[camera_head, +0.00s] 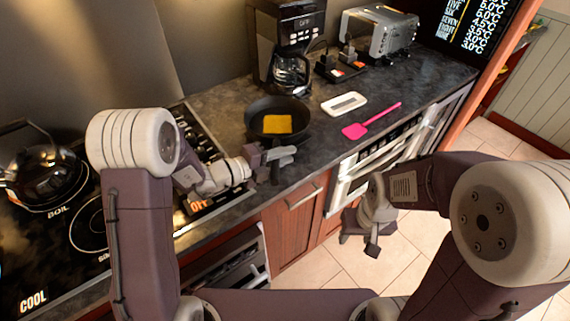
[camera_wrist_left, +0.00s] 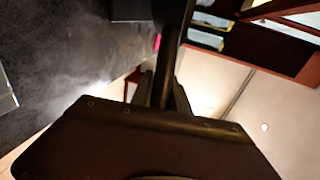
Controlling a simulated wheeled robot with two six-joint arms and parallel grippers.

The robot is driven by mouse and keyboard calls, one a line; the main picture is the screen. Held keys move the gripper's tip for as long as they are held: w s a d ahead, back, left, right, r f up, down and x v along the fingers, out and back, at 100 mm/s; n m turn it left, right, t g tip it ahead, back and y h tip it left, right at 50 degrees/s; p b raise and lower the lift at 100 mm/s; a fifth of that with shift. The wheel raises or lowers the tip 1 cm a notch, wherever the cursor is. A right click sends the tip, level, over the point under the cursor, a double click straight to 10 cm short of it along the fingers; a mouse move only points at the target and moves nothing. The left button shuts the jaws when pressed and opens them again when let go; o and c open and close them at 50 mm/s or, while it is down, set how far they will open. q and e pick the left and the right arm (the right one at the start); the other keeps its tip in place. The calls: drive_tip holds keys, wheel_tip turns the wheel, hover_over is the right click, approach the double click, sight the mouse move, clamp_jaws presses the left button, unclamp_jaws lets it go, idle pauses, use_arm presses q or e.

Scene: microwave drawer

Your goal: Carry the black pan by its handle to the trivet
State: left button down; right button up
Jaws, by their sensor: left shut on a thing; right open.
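The black pan (camera_head: 255,131) is at the counter's middle, with a flat yellow-orange square (camera_head: 277,124) in it. My left gripper (camera_head: 276,160) is at its near side, shut on the pan's handle. The dark handle (camera_wrist_left: 171,62) runs up between the fingers in the left wrist view. I cannot tell whether the pan touches the counter. A white oblong piece with a pale centre (camera_head: 344,103) lies right of the pan; it may be the trivet, but I cannot tell. My right gripper (camera_head: 362,236) is open and empty, in front of the counter above the floor.
A pink spatula (camera_head: 371,121) lies right of the pan. A coffee maker (camera_head: 290,60) stands behind it, with a toaster (camera_head: 380,32) further right. The stove with a shiny kettle (camera_head: 42,172) is at the left. The dark counter (camera_head: 325,143) has bare room in front of the white piece.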

use_arm(q)
wheel_tip(320, 180, down, 3)
drive_tip(key=shift+f, duration=0.1)
drive_tip(key=shift+w+f, duration=0.1)
drive_tip(key=shift+f, duration=0.1)
drive_tip(key=shift+f+b, duration=0.1)
drive_tip(key=shift+b, duration=0.25)
drive_tip(key=c, duration=1.3)
unclamp_jaws()
drive_tip(key=shift+o, duration=0.2)
